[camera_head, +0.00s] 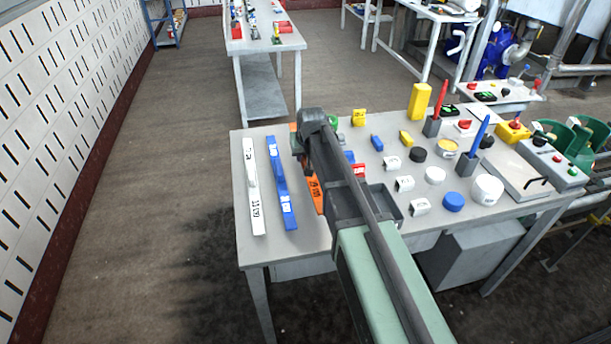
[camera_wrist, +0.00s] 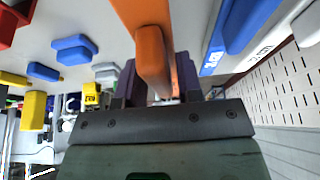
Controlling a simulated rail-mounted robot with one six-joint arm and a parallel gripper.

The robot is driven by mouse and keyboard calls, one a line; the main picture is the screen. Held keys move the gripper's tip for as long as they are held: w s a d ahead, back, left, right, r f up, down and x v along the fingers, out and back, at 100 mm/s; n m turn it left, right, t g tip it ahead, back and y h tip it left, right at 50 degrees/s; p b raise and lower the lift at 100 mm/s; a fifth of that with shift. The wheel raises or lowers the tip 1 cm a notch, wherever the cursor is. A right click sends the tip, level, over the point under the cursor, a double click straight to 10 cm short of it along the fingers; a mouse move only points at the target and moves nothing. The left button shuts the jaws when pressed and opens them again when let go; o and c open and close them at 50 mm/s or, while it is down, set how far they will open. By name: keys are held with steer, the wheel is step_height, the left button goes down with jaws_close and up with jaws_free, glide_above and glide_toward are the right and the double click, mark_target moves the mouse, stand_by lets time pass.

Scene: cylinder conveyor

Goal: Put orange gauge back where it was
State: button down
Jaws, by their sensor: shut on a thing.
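The orange gauge (camera_head: 316,190) is mostly hidden behind my arm in the head view; its near end shows just right of the blue gauge (camera_head: 281,180). In the wrist view the orange gauge (camera_wrist: 138,14) runs up from between my fingers, with its raised grip toward me. My gripper (camera_wrist: 157,88) is shut on that grip, one dark finger on each side. The white gauge (camera_head: 252,185) lies left of the blue one, roughly parallel. I cannot tell whether the orange gauge touches the table.
The grey table (camera_head: 244,246) holds several small blocks, labelled pieces and round caps right of my arm. A tall yellow block (camera_head: 419,101), a red pen (camera_head: 440,98) and a blue pen (camera_head: 479,135) stand upright. The floor left of the table is clear.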

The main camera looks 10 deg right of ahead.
step_height(320, 180, down, 4)
steer(key=b, duration=0.4)
steer(key=shift+f, duration=0.2)
steer(key=shift+r, duration=0.25)
steer(key=shift+f, duration=0.15)
steer(key=c, duration=0.8)
jaws_free()
steer(key=shift+r, duration=0.35)
steer(key=p+v, duration=1.1)
steer(key=v, duration=0.1)
steer(key=s+g, duration=0.1)
steer(key=s, duration=0.6)
steer(key=s+f+g, duration=0.1)
steer(key=s+g, duration=0.1)
steer(key=s, duration=0.6)
steer(key=s+g, duration=0.1)
steer(key=s, duration=0.7)
steer(key=shift+f, duration=0.35)
